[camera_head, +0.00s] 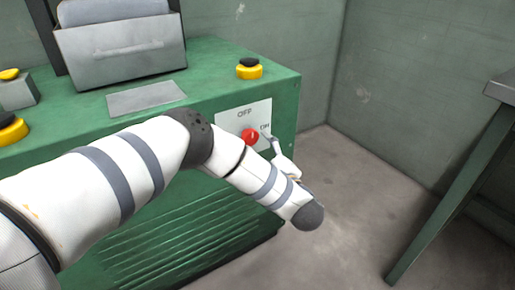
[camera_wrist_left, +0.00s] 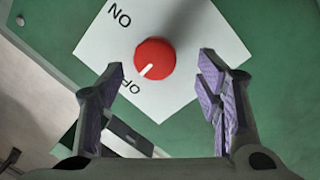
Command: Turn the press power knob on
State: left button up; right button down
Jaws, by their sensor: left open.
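The red round power knob (camera_head: 250,136) sits on a white plate (camera_head: 230,121) on the front of the green press. The plate reads OFF above the knob and ON to its right. In the left wrist view, the knob (camera_wrist_left: 155,58) has a white pointer line directed at the OFF label. My left gripper (camera_wrist_left: 161,66) is open, with one purple-padded finger on each side of the knob in that view and gaps between. In the head view, my left gripper (camera_head: 268,139) is just right of the knob, partly hidden by its own arm. My right gripper is not in view.
The green press (camera_head: 215,68) carries a yellow-and-black button (camera_head: 249,69) on top, and another (camera_head: 11,129) at the left. A grey metal box (camera_head: 122,50) stands at the back. A table leg (camera_head: 450,195) is at the right, with free floor (camera_head: 350,185) between.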

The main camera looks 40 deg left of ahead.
aim_at(252, 139)
pick_arm(q)
jog(key=shift+x, duration=1.75)
jog(key=shift+w+r, duration=0.15)
jog(key=shift+r, duration=0.05)
jog(key=c, duration=1.2)
jog(key=shift+o, duration=0.2)
